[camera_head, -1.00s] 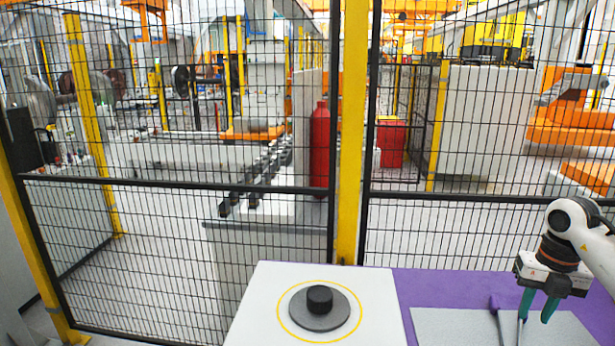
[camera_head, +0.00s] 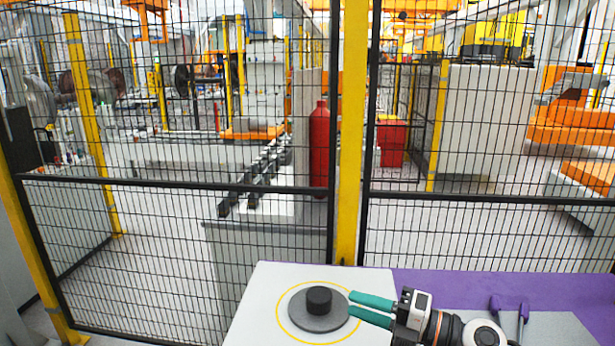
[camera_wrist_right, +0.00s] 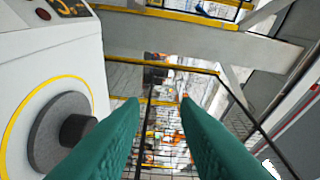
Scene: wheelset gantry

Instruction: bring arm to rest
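My right gripper (camera_head: 352,304) reaches in from the lower right, lying sideways with its green fingers pointing left. The fingers are apart with nothing between them. The fingertips are at the right side of a grey disc (camera_head: 335,323) with a black knob (camera_head: 319,299) on top. In the right wrist view the fingers (camera_wrist_right: 158,102) are spread, and the knob (camera_wrist_right: 78,130) is to their left, not between them. Whether a finger touches the disc I cannot tell. My left gripper is not in view.
The disc sits inside a yellow ring on a white stand (camera_head: 262,290). To the right is a purple table (camera_head: 450,281) with a grey plate (camera_head: 560,322) and two upright tool handles (camera_head: 523,310). A mesh fence (camera_head: 350,150) with yellow posts stands behind.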

